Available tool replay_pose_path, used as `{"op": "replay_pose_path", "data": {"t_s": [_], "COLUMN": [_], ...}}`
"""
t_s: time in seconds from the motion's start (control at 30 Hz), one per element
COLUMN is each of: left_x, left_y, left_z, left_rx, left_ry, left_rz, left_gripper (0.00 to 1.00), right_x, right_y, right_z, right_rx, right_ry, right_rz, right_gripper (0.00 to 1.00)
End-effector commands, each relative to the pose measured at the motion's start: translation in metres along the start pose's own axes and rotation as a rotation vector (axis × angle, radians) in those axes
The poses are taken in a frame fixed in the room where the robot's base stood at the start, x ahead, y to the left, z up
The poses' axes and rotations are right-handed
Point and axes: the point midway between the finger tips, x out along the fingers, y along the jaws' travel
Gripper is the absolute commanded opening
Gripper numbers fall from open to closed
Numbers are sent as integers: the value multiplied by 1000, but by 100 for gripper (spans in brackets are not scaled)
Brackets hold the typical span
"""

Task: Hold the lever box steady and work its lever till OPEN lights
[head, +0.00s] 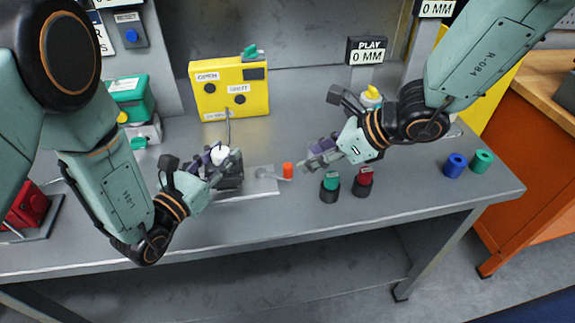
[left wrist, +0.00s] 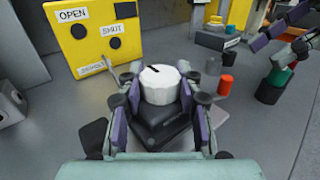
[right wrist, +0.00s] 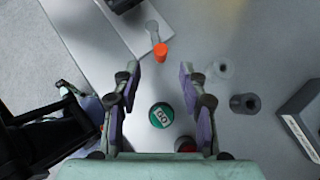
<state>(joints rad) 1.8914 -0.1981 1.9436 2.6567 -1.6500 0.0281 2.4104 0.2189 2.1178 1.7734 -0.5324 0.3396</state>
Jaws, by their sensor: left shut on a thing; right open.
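The lever box (head: 232,184) is dark with a white round top (left wrist: 160,85) and sits on a pale plate on the bench. My left gripper (head: 213,163) is shut on the box, with a finger on each side in the left wrist view. The lever (head: 266,174) is grey with an orange tip (head: 287,170) and points right. My right gripper (head: 314,156) is open and empty, right of the orange tip; in the right wrist view the tip (right wrist: 160,52) lies ahead between the fingers, untouched. The yellow panel (head: 228,72) has OPEN and SHUT lamps, both dark.
A green-topped button (head: 330,184) and a red-topped one (head: 363,180) stand just right of the lever, below my right gripper. A cable joins the panel and box.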

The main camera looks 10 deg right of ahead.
Motion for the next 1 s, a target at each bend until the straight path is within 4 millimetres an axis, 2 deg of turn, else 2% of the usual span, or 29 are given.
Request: {"op": "replay_pose_path", "data": {"t_s": [0.3,0.5,0.67,0.93,1.0], "left_x": [0,0,0,0,0], "left_y": [0,0,0,0,0], "left_z": [-1,-1,-1,-1,-1], "left_rx": [-1,-1,-1,-1,-1], "left_ry": [2,1,2,2,2], "left_rz": [1,1,2,1,1], "left_gripper": [0,0,0,0,0], "right_x": [55,80,88,89,89], "right_y": [0,0,0,0,0], "right_z": [-1,0,1,1,1], "right_rx": [-4,-1,0,0,0], "right_ry": [2,0,-2,-3,-3], "right_rz": [2,1,1,0,0], "right_gripper": [43,43,43,43,38]}}
